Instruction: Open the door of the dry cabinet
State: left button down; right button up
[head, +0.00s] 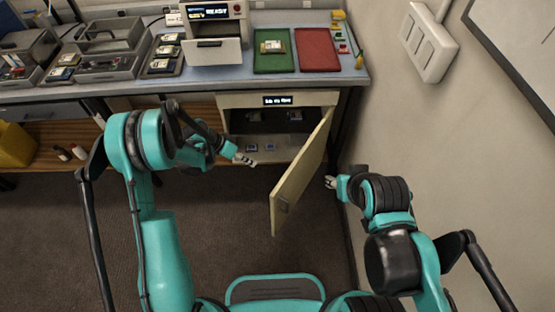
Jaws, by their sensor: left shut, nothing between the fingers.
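The dry cabinet (228,101) stands under the bench, cream coloured, with a small lit display on its top front. Its door (300,175) stands wide open, swung out toward me on its right side. Small items sit on the shelves inside. My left gripper (246,160) is shut and empty at the left part of the cabinet opening, apart from the door. My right gripper (331,182) is to the right of the door, near the wall; it is too small to tell whether its fingers are open.
The bench (370,74) above holds a green mat (286,62), a red mat (316,50), a white machine (214,52) and grey trays (110,68). The wall (400,120) is close on the right. A yellow bin (14,146) sits at the far left. The floor before the cabinet is clear.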

pick_arm(q)
jog(key=s+d+f+b, duration=0.2)
jog(key=d+f+b, duration=0.2)
jog(key=d+f, duration=0.4)
jog(key=shift+d, duration=0.65)
jog(key=shift+r, duration=0.1)
jog(key=shift+d, duration=0.1)
